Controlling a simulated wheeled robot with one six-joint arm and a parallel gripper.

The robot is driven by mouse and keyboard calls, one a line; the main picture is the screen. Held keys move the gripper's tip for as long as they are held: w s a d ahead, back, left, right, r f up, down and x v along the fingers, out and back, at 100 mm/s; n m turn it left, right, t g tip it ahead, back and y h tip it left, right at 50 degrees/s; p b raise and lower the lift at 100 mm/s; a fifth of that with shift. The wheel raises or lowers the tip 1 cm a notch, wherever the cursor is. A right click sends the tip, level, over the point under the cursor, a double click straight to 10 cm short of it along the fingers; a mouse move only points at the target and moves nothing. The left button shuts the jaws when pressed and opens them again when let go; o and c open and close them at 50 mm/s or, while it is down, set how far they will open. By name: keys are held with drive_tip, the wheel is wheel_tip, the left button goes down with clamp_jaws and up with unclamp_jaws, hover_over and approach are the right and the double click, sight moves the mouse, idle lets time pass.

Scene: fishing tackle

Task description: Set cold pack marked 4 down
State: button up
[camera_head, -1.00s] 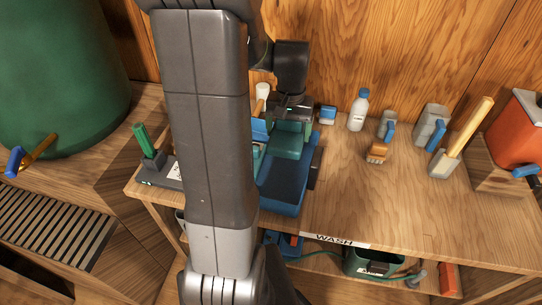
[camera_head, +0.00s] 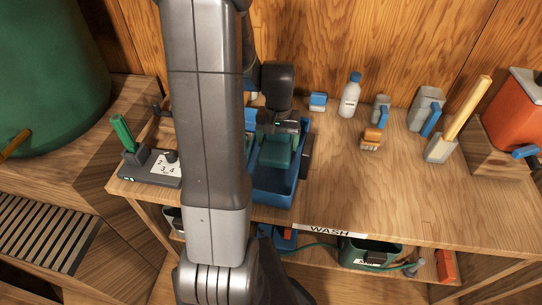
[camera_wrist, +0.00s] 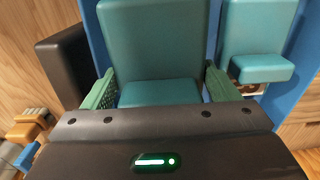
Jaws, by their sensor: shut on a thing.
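My gripper (camera_head: 279,132) is shut on a teal cold pack (camera_head: 276,153). The pack also shows between the green fingers in the wrist view (camera_wrist: 158,45). I see no number on its visible faces. In the head view the pack is over or inside the blue tray (camera_head: 271,196); I cannot tell whether it touches the bottom. A second teal block (camera_wrist: 258,40) stands to the right in the wrist view, apart from the held pack. My arm hides the tray's left side in the head view.
A grey stand with a numbered card (camera_head: 165,164) and a green handle (camera_head: 123,132) is on the left. A white bottle (camera_head: 350,97), an orange brush (camera_head: 371,138) and grey blocks stand to the right. The bench's right front is clear.

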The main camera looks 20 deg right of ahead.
drive_tip(key=shift+f, duration=2.95)
drive_tip(key=shift+f+b, duration=0.2)
drive_tip(key=shift+b, duration=0.15)
drive_tip(key=o, duration=0.9)
drive_tip(key=shift+o, duration=0.2)
drive_tip(key=shift+r, duration=0.1)
wheel_tip(320, 180, up, 12)
drive_tip(key=shift+r+p, duration=0.15)
drive_tip(key=shift+p, duration=0.5)
